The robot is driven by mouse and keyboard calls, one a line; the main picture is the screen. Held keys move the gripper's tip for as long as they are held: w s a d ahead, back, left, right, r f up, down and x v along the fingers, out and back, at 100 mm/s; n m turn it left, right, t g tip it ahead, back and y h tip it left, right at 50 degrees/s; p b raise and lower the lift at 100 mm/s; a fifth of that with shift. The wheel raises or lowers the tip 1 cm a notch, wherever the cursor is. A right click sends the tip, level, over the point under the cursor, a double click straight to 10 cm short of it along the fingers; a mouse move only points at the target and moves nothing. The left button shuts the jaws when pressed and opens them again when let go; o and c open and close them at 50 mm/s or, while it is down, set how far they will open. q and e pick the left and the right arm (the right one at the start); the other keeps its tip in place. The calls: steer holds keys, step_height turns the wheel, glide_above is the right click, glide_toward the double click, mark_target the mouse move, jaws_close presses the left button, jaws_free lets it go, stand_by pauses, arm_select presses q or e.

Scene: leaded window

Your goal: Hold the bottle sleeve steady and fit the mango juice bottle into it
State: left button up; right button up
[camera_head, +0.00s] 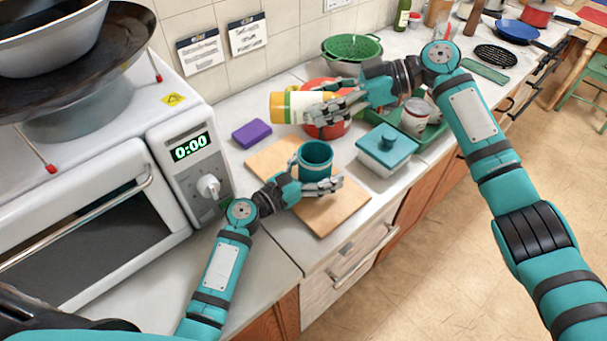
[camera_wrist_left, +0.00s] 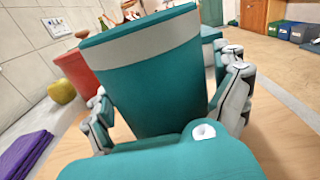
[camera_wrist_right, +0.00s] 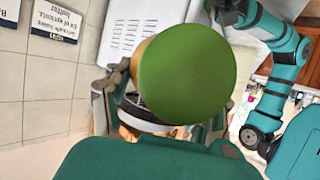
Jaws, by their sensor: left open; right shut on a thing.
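The teal bottle sleeve (camera_head: 315,158) stands upright on a wooden board (camera_head: 268,160). My left gripper (camera_head: 318,184) is open, with its fingers on either side of the sleeve. In the left wrist view the sleeve (camera_wrist_left: 145,80), with a pale band near its rim, rises between the fingers; I cannot tell whether they touch it. The mango juice bottle (camera_head: 279,107), yellow-orange with a white label, lies sideways in my right gripper (camera_head: 343,103), which is shut on it. It is in the air, above and behind the sleeve. The right wrist view shows its green round end (camera_wrist_right: 188,77).
A lidded teal-and-white box (camera_head: 388,152) stands right of the sleeve. A red pot (camera_head: 326,130), green colander (camera_head: 352,47) and green tray (camera_head: 432,132) stand behind.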

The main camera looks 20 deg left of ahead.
arm_select(q)
steer(key=shift+x, duration=1.05)
steer(key=shift+s, duration=0.1)
steer(key=c, duration=1.1)
steer(key=shift+c, duration=0.7)
